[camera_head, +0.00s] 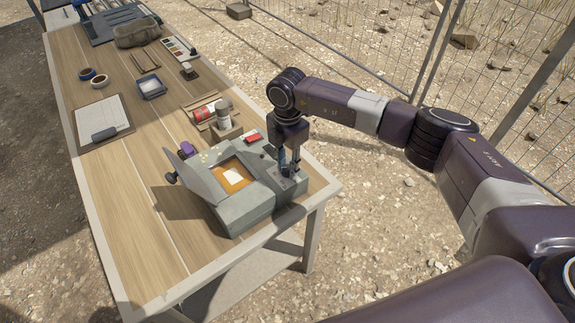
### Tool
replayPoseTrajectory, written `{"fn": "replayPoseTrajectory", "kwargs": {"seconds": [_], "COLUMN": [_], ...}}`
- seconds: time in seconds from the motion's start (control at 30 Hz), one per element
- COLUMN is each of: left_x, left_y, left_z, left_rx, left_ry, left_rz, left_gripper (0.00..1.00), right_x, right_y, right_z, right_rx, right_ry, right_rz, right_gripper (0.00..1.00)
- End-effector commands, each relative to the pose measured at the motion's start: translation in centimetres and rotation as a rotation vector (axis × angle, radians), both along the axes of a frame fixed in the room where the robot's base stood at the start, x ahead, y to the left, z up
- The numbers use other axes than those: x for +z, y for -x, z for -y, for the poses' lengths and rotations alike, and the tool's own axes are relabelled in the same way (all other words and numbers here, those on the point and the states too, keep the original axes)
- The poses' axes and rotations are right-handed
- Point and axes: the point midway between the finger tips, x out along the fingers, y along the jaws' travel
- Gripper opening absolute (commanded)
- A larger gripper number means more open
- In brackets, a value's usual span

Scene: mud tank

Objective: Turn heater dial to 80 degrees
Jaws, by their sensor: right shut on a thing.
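A grey heater box (243,210) sits near the front right corner of the wooden table. Its lid is tilted open on the left, and an orange-lined well with a white piece in it shows inside. My right gripper (289,170) points down onto the control panel on the right side of the box. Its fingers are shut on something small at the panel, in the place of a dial. The fingers hide the dial, and its setting cannot be read. My left gripper is not in view.
A red can (204,113) and a grey container (223,114) stand behind the box. A clipboard (103,118), tape rolls (93,77) and a small tray (150,86) lie farther back. The table's left front is clear. A wire fence (420,50) stands beyond my right arm.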

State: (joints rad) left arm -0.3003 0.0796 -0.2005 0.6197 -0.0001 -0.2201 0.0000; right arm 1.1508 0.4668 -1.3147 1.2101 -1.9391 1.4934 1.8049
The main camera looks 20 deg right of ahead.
Motion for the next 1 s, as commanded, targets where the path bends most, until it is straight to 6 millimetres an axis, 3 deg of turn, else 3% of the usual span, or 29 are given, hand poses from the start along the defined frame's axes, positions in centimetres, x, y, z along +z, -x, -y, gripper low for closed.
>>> {"fn": "replayPoseTrajectory", "kwargs": {"seconds": [0.6, 1.0], "left_x": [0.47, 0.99], "left_y": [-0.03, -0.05], "left_z": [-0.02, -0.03], "left_rx": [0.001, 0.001], "left_ry": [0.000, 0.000], "left_rz": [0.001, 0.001], "left_gripper": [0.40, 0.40], "right_x": [0.37, 0.36], "right_y": [-0.28, -0.30], "right_z": [0.02, 0.06], "right_rx": [-0.580, -0.846], "right_ry": [-0.002, -0.002], "right_rz": [0.008, 0.007], "right_gripper": [0.01, 0.01]}}
